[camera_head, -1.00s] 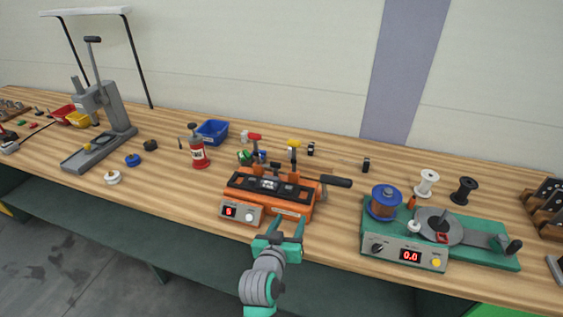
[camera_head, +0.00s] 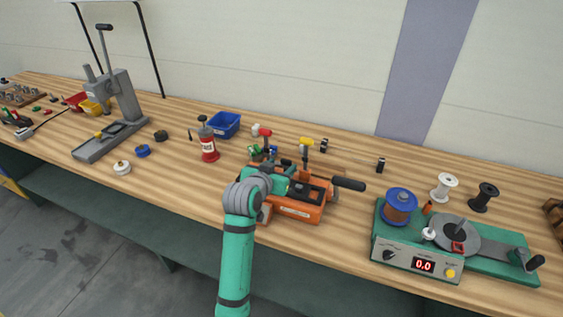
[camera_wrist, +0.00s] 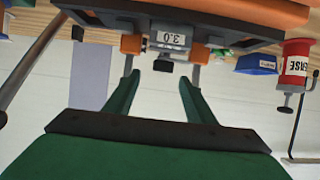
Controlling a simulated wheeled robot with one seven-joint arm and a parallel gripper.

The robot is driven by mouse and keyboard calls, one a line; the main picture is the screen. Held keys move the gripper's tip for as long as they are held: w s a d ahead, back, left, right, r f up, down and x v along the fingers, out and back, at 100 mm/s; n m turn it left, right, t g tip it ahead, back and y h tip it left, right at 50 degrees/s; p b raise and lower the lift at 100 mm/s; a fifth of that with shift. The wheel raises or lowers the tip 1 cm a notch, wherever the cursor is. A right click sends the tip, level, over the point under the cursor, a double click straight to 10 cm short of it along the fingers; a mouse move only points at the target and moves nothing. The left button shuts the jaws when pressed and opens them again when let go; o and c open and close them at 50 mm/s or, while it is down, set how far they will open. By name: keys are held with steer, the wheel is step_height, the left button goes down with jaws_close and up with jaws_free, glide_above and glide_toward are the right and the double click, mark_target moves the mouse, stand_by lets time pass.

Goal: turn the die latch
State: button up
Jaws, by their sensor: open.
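The orange machine (camera_head: 310,208) stands on the bench with a black-gripped lever (camera_head: 348,184) sticking out to its right. My gripper (camera_head: 293,180) is over the left and middle of this machine, and my arm hides its front left part. In the wrist view, my gripper (camera_wrist: 158,92) is open, with nothing between its two green fingers. A grey die block marked 3.0 (camera_wrist: 168,39) sits just beyond the fingertips, between two orange blocks. A small dark knob (camera_wrist: 163,66) shows by the block, near the gap between the fingers. I cannot tell which part is the latch or whether the fingers touch anything.
A red bottle (camera_head: 209,147) and a blue bin (camera_head: 224,124) stand behind left of the machine. Red-handled (camera_head: 262,132) and yellow-handled (camera_head: 307,142) parts rise behind it. A green-based winder (camera_head: 400,254) stands to the right. Bare bench lies between it and the machine.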

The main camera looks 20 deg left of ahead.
mark_target(286, 160)
steer(key=x, duration=0.4)
steer(key=shift+a, duration=0.1)
steer(key=shift+w+a+f, duration=0.15)
steer(key=shift+w+f, duration=0.1)
steer(key=shift+w, duration=0.45)
steer(key=shift+c, duration=0.3)
